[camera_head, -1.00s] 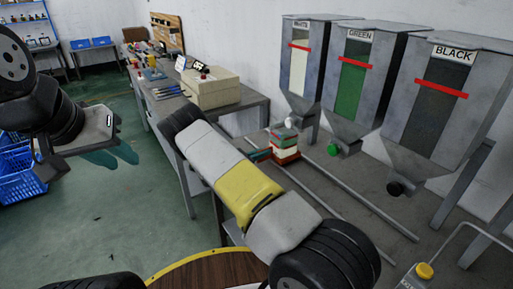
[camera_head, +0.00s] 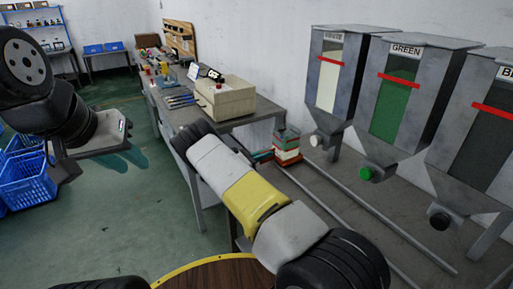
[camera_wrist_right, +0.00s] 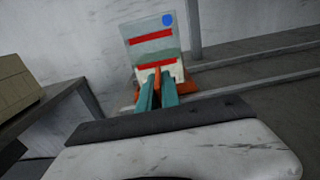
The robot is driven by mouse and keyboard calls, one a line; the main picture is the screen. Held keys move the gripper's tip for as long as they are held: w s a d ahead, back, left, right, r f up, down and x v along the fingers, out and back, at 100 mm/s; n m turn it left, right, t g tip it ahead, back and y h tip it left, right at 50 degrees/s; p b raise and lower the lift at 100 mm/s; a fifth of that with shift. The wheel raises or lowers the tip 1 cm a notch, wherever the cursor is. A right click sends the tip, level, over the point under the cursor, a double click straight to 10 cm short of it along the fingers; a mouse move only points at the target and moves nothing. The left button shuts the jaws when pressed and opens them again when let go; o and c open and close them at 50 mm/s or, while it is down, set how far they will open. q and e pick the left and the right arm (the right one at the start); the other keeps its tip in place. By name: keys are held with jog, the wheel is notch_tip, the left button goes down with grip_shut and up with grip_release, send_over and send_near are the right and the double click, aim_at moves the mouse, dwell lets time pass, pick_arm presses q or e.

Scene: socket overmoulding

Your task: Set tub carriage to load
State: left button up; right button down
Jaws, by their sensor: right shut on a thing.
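The tub carriage (camera_head: 287,156) stands on the rails left of the white hopper's outlet, carrying a tub with red, white and green bands. In the right wrist view the pale, see-through tub (camera_wrist_right: 148,48) shows red bands and a blue dot, above the carriage's orange-red base (camera_wrist_right: 186,90). My right gripper (camera_wrist_right: 158,84) has its teal fingers close together on an orange upright part at the carriage's near side. It also shows in the head view (camera_head: 263,156), partly hidden by its own wrist. My left gripper (camera_head: 130,160) hangs over the floor, away from the carriage; its finger gap is unclear.
White (camera_head: 329,85), green (camera_head: 396,100) and black (camera_head: 478,130) hoppers stand along the wall above the rails (camera_head: 350,210). A workbench (camera_head: 240,108) with a beige box (camera_head: 222,97) and tools stands left of the carriage. Blue crates (camera_head: 27,180) sit at far left.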

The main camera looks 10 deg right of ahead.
jog(key=shift+w+a, duration=0.2)
jog(key=shift+w, duration=0.05)
jog(key=c, duration=1.6)
grip_release()
jog(key=shift+o, duration=0.2)
jog(key=v, duration=0.7)
jog(key=shift+s+a, duration=0.15)
jog(key=shift+a, duration=0.2)
